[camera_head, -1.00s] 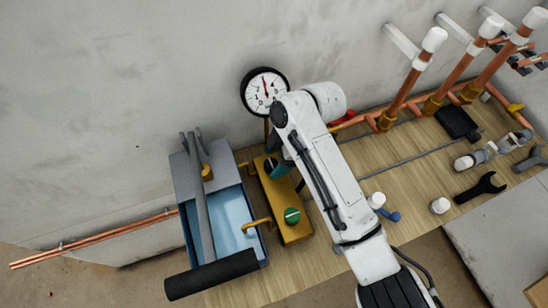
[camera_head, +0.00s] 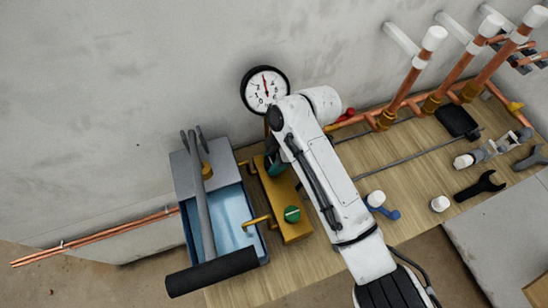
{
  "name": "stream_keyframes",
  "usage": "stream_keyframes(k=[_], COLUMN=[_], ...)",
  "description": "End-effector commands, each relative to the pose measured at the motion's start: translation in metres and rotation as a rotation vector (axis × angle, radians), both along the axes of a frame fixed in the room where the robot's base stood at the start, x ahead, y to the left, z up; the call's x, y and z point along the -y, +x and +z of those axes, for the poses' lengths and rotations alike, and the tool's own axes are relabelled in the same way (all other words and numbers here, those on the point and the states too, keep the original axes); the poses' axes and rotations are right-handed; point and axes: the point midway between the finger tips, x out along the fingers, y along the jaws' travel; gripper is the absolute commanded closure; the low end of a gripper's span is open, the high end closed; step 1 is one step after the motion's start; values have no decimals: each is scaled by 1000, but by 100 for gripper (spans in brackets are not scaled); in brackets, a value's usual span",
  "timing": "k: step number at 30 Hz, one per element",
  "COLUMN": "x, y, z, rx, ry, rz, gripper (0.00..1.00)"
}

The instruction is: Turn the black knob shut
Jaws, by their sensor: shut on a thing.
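A brass manifold block (camera_head: 288,215) stands on the wooden bench, right of the blue-lined tray. A green knob (camera_head: 292,214) sits on its near end. The black knob is at the block's far end, largely hidden by my gripper and arm. My gripper (camera_head: 274,167) is at that end, shut on the black knob; the fingers show only as a small dark teal patch. The knob's turn angle cannot be made out. A round white gauge (camera_head: 264,91) with a red needle stands behind, its needle pointing roughly up.
A grey tank (camera_head: 188,178) with a pump handle (camera_head: 212,273) is left of the block. Copper pipes (camera_head: 403,92) with white caps rise at the back right. A black wrench (camera_head: 480,187) and a blue-handled valve (camera_head: 382,206) lie on the bench (camera_head: 415,190).

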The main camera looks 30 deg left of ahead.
Motion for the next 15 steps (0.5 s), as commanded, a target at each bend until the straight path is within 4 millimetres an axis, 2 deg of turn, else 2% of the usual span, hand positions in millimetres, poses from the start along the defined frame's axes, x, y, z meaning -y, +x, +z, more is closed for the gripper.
stream_keyframes(k=[8, 15], x=[0, 0], y=[0, -1], z=[1, 3], rx=[2, 1], ry=[1, 2], rz=[-17, -120], gripper=[91, 91])
